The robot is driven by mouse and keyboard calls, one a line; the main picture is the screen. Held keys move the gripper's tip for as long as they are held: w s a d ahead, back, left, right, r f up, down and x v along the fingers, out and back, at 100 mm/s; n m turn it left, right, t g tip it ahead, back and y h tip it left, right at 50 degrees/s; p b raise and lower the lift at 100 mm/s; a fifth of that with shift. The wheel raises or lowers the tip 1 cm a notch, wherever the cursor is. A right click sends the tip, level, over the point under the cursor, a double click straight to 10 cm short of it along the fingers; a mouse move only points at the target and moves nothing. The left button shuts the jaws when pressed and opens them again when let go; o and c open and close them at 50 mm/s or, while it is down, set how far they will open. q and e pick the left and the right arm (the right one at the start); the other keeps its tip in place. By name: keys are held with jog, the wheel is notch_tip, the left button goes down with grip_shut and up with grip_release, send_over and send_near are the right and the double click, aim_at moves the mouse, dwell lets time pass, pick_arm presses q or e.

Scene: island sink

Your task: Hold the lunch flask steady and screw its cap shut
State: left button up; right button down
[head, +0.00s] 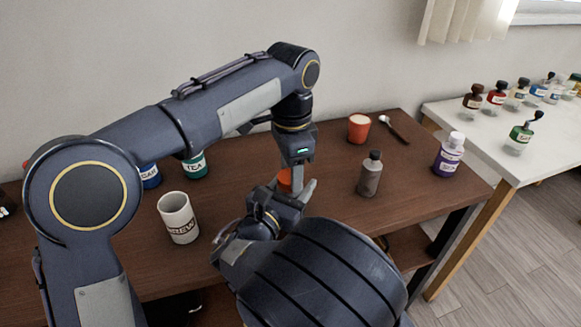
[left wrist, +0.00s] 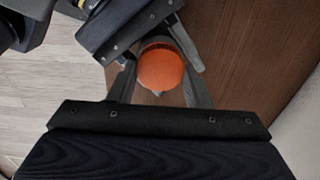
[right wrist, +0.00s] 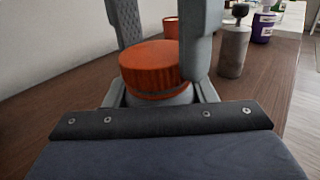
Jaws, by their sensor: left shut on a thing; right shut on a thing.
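The lunch flask shows best in the right wrist view as a grey body (right wrist: 160,97) under a ribbed orange cap (right wrist: 155,68). The flask is upright, and the cap sits level on top of it. My right gripper (head: 288,196) is shut on the body, one finger on each side. My left gripper (head: 294,168) comes down from above and is shut on the cap. The cap's round top shows between the left fingers in the left wrist view (left wrist: 160,70). My grippers hide most of the flask in the head view. I cannot tell how tightly the cap is seated.
A white mug (head: 179,220), a green tea tin (head: 195,166) and a blue tin (head: 150,175) stand left on the brown table. A grey bottle (head: 369,175), a purple bottle (head: 448,157), an orange cup (head: 358,129) and a spoon (head: 394,130) are right.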

pick_arm(q)
jog(key=m, duration=0.5)
jog(key=shift+m, duration=0.3)
jog(key=m, duration=0.5)
jog(key=shift+s, duration=0.1)
jog(key=m, duration=0.5)
jog(key=shift+a+m, duration=0.1)
jog(key=shift+m, duration=0.2)
jog(key=m, duration=0.7)
jog(key=shift+a, duration=0.1)
jog(key=o, duration=1)
notch_tip(320, 180, up, 8)
jog(key=shift+f, duration=0.25)
pick_arm(e)
jog(key=c, duration=0.5)
grip_release()
